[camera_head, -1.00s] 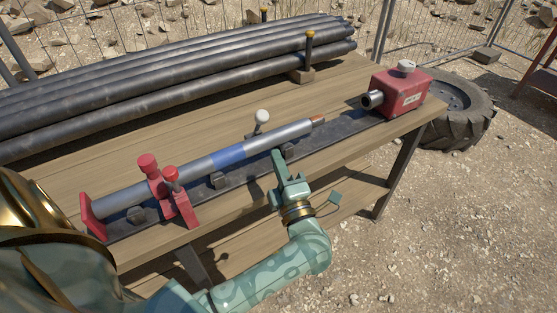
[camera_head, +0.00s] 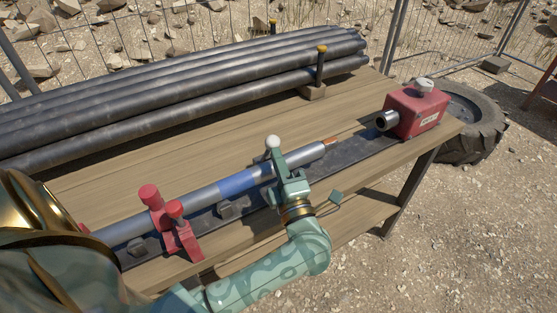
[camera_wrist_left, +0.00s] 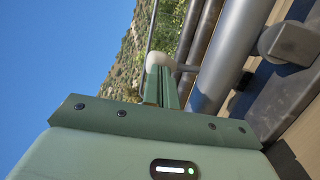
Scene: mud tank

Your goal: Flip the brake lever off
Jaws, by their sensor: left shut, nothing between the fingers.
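The brake lever, a short lever with a white round knob (camera_head: 272,142), stands at the far side of a grey tube with a blue band (camera_head: 240,182). My left gripper (camera_head: 276,157) reaches over the tube, its shut, empty fingers right at the lever, just below the knob. In the left wrist view the white knob (camera_wrist_left: 158,59) shows just beyond the tips of the green fingers (camera_wrist_left: 160,86). Whether they touch is unclear. The lever's stem is mostly hidden by my gripper. My right gripper is not in view.
The tube lies on a dark rail on a wooden bench (camera_head: 360,110). A red clamp (camera_head: 171,222) holds its left part. A red box (camera_head: 416,112) with a nozzle sits at the right end. Dark pipes (camera_head: 180,95) are stacked behind.

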